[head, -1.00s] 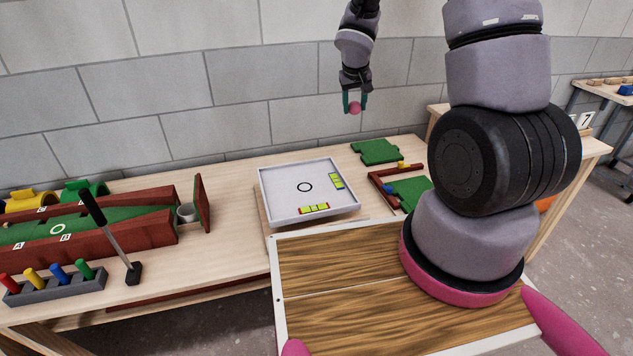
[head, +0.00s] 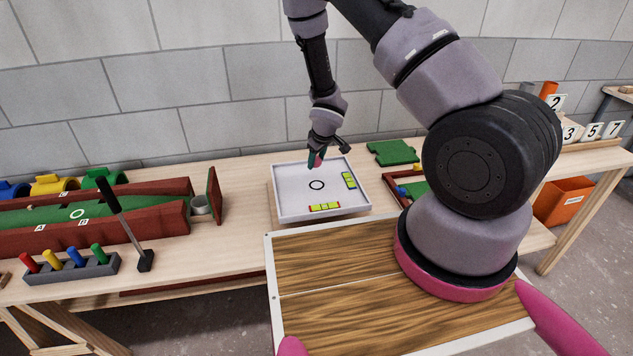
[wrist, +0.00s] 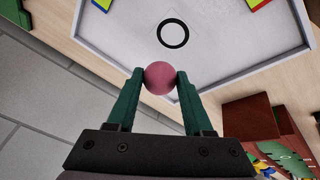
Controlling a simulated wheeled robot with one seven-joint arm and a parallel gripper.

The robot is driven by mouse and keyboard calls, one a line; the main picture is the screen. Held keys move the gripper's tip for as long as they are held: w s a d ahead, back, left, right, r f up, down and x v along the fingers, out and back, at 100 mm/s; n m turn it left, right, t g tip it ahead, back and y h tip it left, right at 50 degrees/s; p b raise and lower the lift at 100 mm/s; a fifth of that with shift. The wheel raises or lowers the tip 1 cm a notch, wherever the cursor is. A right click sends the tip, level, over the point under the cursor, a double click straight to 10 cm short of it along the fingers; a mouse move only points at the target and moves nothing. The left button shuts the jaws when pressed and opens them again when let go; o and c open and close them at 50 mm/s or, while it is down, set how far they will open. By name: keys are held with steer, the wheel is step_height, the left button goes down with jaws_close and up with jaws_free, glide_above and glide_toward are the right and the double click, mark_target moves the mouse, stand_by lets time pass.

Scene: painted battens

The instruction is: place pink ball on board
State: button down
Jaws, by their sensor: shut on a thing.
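The pink ball (wrist: 160,77) is pinched between the two green fingertips of my gripper (wrist: 160,84) in the wrist view. In the head view my gripper (head: 316,159) hangs over the far edge of the board, and the pink ball (head: 319,159) shows only partly there. The board is a white square tray (head: 287,205) with a raised rim, a black ring near its middle and two yellow-green level vials. In the wrist view the board (wrist: 215,50) lies beyond the ball, with the ring ahead of the fingertips. The ball appears above the surface; the exact gap is unclear.
A green puzzle-like piece (head: 392,151) and a red-framed green piece (head: 413,187) lie right of the board. A red-walled green lane (head: 110,232), a black-handled putter (head: 125,225) and a peg rack (head: 72,269) stand left. The grey wall is close behind.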

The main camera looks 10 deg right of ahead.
step_height(320, 180, down, 7)
steer(key=shift+f, duration=0.2)
stand_by(0.4)
steer(key=c, duration=0.6)
jaws_free()
steer(key=shift+f, duration=0.1)
